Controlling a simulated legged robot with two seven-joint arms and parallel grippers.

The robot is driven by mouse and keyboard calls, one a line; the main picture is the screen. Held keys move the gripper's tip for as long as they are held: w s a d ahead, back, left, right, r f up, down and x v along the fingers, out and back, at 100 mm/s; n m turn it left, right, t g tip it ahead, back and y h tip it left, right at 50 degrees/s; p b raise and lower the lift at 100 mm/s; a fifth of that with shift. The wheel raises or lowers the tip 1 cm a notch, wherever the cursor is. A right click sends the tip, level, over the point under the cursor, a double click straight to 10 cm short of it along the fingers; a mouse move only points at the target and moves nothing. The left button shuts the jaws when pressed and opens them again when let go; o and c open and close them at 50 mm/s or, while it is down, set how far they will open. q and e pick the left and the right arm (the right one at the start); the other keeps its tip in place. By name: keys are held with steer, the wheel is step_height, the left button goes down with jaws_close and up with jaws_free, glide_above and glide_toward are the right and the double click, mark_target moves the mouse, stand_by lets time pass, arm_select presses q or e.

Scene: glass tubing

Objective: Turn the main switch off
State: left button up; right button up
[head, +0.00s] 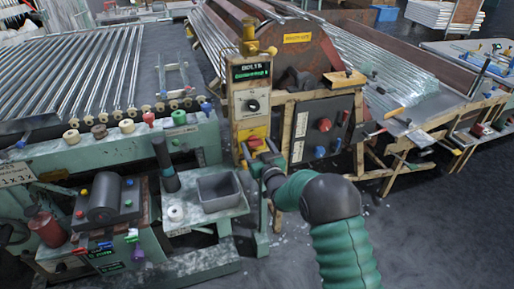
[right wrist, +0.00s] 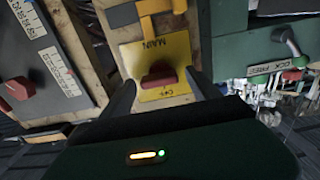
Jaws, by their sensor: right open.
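The main switch is a red knob (right wrist: 158,78) on a yellow plate (right wrist: 178,47) lettered MAIN in the right wrist view. The plate also shows in the head view (head: 251,133), low on a wooden post, partly behind my gripper. My right gripper (head: 262,156) is open in front of it. In the right wrist view the open fingers (right wrist: 160,92) stand on either side of the knob, with visible space between them and it. I cannot tell from these views whether the knob is at on or off. My left gripper is not in view.
Above the switch is a panel (head: 252,104) with a black knob and a lit BOLTS display. To the right is a dark box (head: 322,128) with a red knob. A grey bin (head: 219,192) stands left on a green bench. Glass tubing (head: 375,70) lies behind.

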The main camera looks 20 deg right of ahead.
steer(key=shift+f, duration=0.1)
steer(key=c, duration=1.4)
steer(key=shift+o, duration=0.2)
